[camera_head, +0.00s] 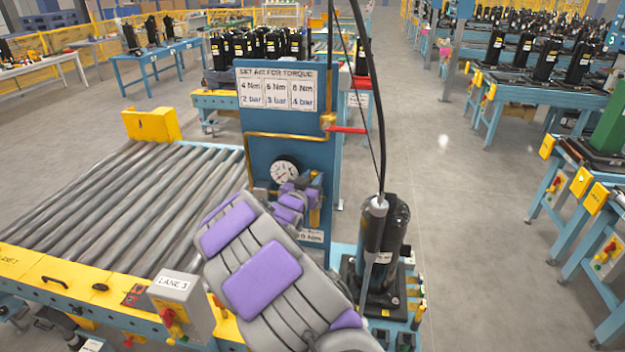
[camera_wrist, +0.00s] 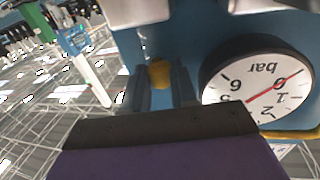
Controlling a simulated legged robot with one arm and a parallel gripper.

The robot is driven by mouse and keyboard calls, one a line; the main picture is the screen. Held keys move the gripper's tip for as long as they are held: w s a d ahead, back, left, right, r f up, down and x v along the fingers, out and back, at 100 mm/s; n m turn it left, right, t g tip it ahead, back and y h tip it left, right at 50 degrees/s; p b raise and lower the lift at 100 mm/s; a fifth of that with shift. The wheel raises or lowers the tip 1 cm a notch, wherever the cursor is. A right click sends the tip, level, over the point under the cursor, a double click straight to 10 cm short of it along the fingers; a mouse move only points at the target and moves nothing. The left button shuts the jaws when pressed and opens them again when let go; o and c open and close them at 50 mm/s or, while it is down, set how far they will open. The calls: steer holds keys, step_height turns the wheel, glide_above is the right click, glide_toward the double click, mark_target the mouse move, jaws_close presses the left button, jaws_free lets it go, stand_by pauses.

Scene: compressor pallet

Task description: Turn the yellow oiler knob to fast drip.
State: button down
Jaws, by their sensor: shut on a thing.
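The yellow oiler knob (camera_wrist: 160,73) shows in the wrist view, between the two dark fingers of my gripper (camera_wrist: 161,80). The fingers are shut on it. A clear part sits beside the knob in that view. In the head view, my grey and purple gripper (camera_head: 303,198) reaches up to the blue panel (camera_head: 290,118), just below and right of the gauge. There the gripper hides the knob. Any drip marking on the knob is too small to tell.
A round bar gauge (camera_wrist: 258,82) with a red needle sits close beside the fingers; it also shows in the head view (camera_head: 285,171). A red-handled valve (camera_head: 345,129) is higher up. A black compressor (camera_head: 393,240) stands right, and a roller conveyor (camera_head: 120,205) lies left.

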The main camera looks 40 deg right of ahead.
steer(key=shift+f+t+y+b, duration=0.2)
steer(key=shift+t+y+b, duration=0.15)
steer(key=shift+b, duration=0.4)
steer(key=shift+s+d+n+t+y+b, duration=0.15)
steer(key=shift+n+t+y+b, duration=0.1)
steer(key=shift+n+t+b, duration=0.45)
steer(key=shift+s+d+n+t+y+b, duration=0.15)
steer(key=shift+n+t+y+b, duration=0.45)
steer(key=shift+n+t+y, duration=0.3)
steer(key=n+t+y+p, duration=0.1)
steer(key=p, duration=0.1)
steer(key=n+t+y+p, duration=0.1)
steer(key=y, duration=0.1)
steer(key=shift+s+d+r+n+t+y+p, duration=0.1)
steer(key=shift+r+n+t+y+p, duration=0.1)
steer(key=shift+n+t+y+p, duration=0.15)
steer(key=shift+f+n+t+y+p, duration=0.1)
steer(key=shift+n+t+y+p, duration=0.2)
steer(key=shift+n+y+p, duration=0.5)
steer(key=shift+t+y+p, duration=0.25)
steer(key=shift+t+p, duration=0.05)
steer(key=shift+p, duration=0.25)
steer(key=c, duration=1.2)
jaws_free()
